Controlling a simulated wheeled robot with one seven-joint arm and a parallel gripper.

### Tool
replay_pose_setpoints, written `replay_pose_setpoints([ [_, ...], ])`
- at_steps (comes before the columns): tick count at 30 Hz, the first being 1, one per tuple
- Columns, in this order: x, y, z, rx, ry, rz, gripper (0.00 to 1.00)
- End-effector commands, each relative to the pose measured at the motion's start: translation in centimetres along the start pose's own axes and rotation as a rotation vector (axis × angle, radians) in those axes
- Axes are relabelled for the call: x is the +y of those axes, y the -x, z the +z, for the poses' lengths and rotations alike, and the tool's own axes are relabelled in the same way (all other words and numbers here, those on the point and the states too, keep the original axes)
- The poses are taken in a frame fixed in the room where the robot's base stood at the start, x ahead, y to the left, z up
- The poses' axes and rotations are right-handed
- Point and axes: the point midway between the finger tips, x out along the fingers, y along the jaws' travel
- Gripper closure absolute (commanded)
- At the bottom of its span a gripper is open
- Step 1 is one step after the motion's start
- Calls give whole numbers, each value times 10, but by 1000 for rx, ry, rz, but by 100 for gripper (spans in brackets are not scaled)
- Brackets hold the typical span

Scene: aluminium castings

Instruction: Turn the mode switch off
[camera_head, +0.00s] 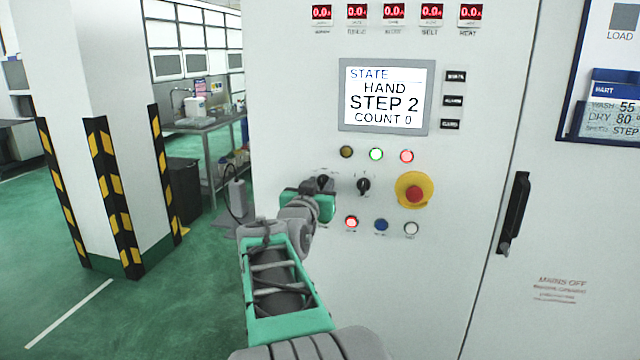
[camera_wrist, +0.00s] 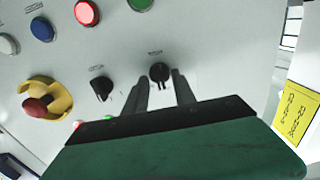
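Two black rotary switches sit side by side on the white cabinet front. The left switch (camera_head: 323,181) is partly covered by my gripper in the head view; the right switch (camera_head: 363,187) is clear. Their labels are too small to read, so I cannot tell which is the mode switch. In the wrist view, turned about upside down, my gripper (camera_wrist: 162,88) has its two fingers apart, one on each side of the left switch (camera_wrist: 160,73). Whether they touch it I cannot tell. The right switch (camera_wrist: 101,89) lies outside the fingers.
A red emergency stop on a yellow base (camera_head: 414,193) sits right of the switches. Lamps and buttons are above and below. A screen (camera_head: 385,95) reads STATE HAND, STEP 2, COUNT 0. A black door handle (camera_head: 514,212) projects at the right. A striped pillar (camera_head: 100,150) stands left.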

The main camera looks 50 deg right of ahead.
Motion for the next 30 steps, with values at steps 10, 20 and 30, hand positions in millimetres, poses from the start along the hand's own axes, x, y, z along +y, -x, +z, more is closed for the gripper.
replay_pose_setpoints([
  [10, 0, 0, 0, 0, 0, 0, 84],
  [20, -1, 1, 0, -1, 0, -1, 100],
  [30, -1, 1, 1, -1, 1, -2, 100],
])
